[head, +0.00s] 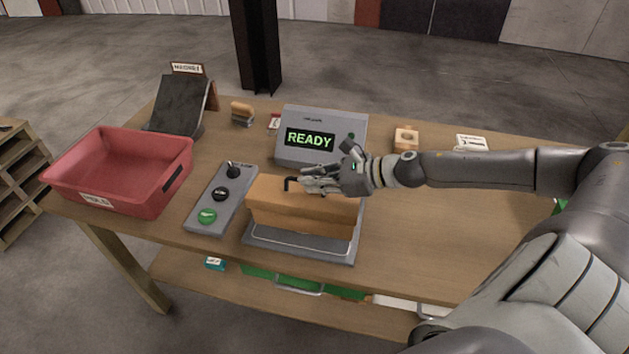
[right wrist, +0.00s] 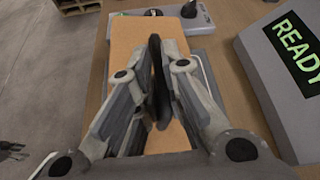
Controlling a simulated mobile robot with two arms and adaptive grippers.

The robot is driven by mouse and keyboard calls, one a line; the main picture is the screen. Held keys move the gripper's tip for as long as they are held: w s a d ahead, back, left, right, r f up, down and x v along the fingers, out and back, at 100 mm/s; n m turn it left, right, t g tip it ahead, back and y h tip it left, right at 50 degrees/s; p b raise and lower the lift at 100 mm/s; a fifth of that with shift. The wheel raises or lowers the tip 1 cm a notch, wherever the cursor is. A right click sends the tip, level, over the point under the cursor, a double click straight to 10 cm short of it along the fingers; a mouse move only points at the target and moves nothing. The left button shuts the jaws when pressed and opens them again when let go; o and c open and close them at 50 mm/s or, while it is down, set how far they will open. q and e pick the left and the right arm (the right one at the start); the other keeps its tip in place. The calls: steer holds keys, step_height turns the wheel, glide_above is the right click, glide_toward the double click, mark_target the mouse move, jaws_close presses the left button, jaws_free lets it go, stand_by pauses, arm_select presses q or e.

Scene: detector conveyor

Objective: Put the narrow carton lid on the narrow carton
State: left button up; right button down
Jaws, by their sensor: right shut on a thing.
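The narrow carton (head: 300,222) is brown and stands on a grey plate (head: 348,255) near the table's front edge. The narrow carton lid (head: 262,192), an orange-brown slab with a black handle (head: 288,183), is over the carton. I cannot tell whether it rests fully on the carton or sits slightly above it. My right gripper (head: 305,184) is shut on the lid's handle. In the right wrist view the fingers (right wrist: 158,85) close around the black handle, with the lid (right wrist: 128,40) beneath. My left gripper is not in view.
A grey control strip (head: 222,200) with knobs and a green button lies left of the carton. A red bin (head: 120,170) stands at the left. A grey display unit (head: 320,120) reading READY stands behind the carton.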

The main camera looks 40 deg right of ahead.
steer(key=shift+s+a+f, duration=0.15)
steer(key=shift+s+f, duration=0.1)
steer(key=shift+f, duration=0.2)
steer(key=shift+s+a+f, duration=0.15)
steer(key=shift+s+f, duration=0.05)
steer(key=shift+f, duration=0.2)
steer(key=c, duration=1.9)
jaws_free()
steer(key=shift+c, duration=0.2)
steer(key=o, duration=0.5)
steer(key=shift+w+d+r, duration=0.1)
steer(key=shift+w+d, duration=0.05)
steer(key=shift+w, duration=0.1)
steer(key=shift+r, duration=0.1)
steer(key=shift+r, duration=0.15)
step_height(320, 180, up, 10)
steer(key=shift+f, duration=0.2)
